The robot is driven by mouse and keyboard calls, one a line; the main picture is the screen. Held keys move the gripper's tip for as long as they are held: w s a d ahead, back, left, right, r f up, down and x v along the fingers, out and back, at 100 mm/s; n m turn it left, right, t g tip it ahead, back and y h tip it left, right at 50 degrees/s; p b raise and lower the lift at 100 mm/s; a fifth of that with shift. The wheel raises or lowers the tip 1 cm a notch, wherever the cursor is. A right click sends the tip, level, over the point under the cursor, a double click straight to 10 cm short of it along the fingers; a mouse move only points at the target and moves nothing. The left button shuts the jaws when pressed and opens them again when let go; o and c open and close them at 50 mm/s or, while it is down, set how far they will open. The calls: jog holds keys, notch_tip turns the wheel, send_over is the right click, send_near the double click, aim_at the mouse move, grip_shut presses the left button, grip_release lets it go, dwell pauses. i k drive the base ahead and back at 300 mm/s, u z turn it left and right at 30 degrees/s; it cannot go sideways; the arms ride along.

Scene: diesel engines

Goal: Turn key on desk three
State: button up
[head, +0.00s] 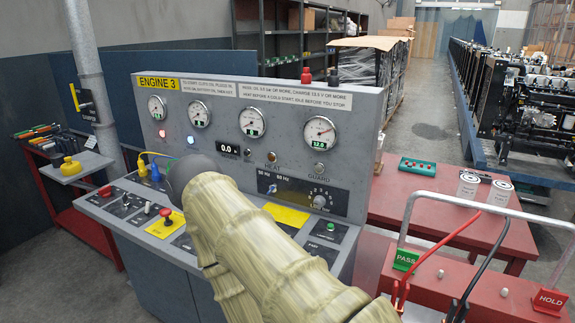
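Desk three is the grey console (350,118) with a yellow "ENGINE 3" label (159,83). Its sloped front carries a red button (105,191), small levers, a red knob on a yellow plate (166,213) and a green button (330,227). My arm reaches across the middle of the desk, ending in a dark rounded part. My gripper is not visible, so what it touches is hidden.
Several gauges (252,122) line the upright panel. A red table (400,203) and a red stand with PASS (405,259) and HOLD (549,302) signs are right. A pole (85,65) stands left. Engines line the far right.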

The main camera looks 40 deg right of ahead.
aim_at(125, 199)
jog(key=u, duration=0.05)
jog(key=k, duration=0.4)
jog(key=u, duration=0.65)
jog(key=i, duration=0.65)
jog(key=z, duration=1.65)
jog(key=i, duration=0.45)
jog(key=z, duration=0.1)
jog(key=k, duration=0.15)
jog(key=u, duration=0.05)
